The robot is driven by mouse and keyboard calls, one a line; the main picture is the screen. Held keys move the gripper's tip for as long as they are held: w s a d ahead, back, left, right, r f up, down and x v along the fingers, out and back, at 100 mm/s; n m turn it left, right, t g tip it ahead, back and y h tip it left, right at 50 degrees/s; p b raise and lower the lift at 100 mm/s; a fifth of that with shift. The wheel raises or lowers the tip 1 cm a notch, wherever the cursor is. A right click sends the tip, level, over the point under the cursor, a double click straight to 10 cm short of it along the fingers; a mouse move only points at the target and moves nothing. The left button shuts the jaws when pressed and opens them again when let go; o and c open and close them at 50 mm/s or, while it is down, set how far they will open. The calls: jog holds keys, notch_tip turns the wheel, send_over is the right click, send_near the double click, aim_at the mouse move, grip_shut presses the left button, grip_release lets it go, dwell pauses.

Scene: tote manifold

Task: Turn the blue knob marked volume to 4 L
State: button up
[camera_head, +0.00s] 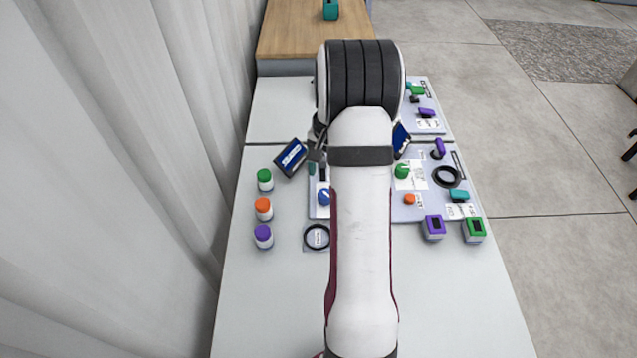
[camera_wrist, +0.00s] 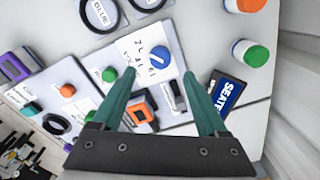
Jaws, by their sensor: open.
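The blue knob (camera_wrist: 160,53) sits on a white label card (camera_wrist: 140,58) with printed marks that I cannot read clearly. A white line crosses the knob's top at a slant. In the head view the blue knob (camera_head: 324,196) shows just left of my arm. In the wrist view my gripper (camera_wrist: 160,74) has two green fingers spread apart. The knob appears just past the fingertips, between their lines, with no visible contact. The gap between the fingers holds nothing gripped. In the head view my arm hides most of the gripper.
An orange-framed device (camera_wrist: 140,108) shows between the fingers, below the knob. A blue card (camera_wrist: 227,92) is close to the right finger. Green (camera_head: 265,180), orange (camera_head: 263,209) and purple (camera_head: 263,236) capped jars stand left. A panel with a green knob (camera_head: 402,171) lies right.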

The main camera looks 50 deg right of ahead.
notch_tip(320, 180, down, 8)
jog(key=shift+w+r, duration=0.1)
jog(key=shift+r, duration=0.15)
grip_shut()
